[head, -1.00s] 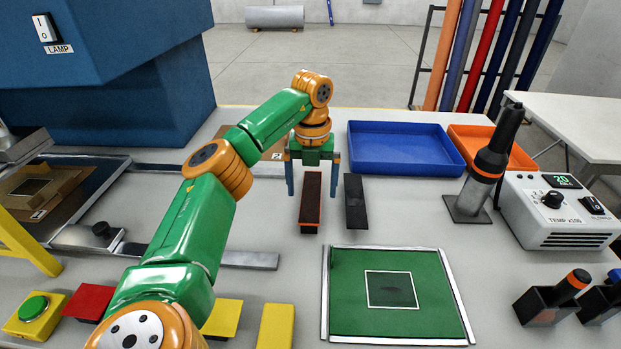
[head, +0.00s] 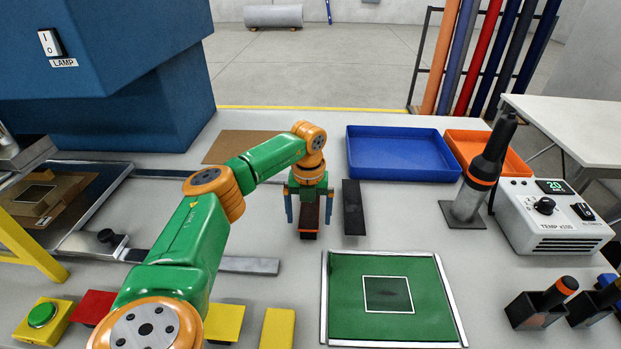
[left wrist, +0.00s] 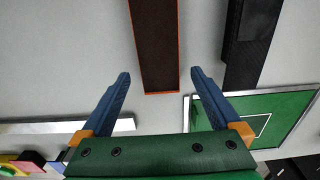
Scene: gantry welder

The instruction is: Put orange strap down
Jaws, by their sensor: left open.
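The orange strap (head: 310,213) is a dark brown strip with orange edges. It lies on the grey table, left of a black strip (head: 353,208). My left gripper (head: 309,221) is open, its blue fingers on either side of the strap's near part, and its palm hides the far part in the head view. In the left wrist view the strap (left wrist: 154,45) runs between the open fingertips (left wrist: 160,73), with clear gaps on both sides. I cannot tell how high the fingertips are above the table. My right gripper is not in view.
A green mat (head: 430,300) with a white square lies at front right. A blue tray (head: 400,174) and an orange tray (head: 525,160) stand behind. A soldering-iron-like tool (head: 482,170) stands beside a white control box (head: 550,225). Table between strap and mat is clear.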

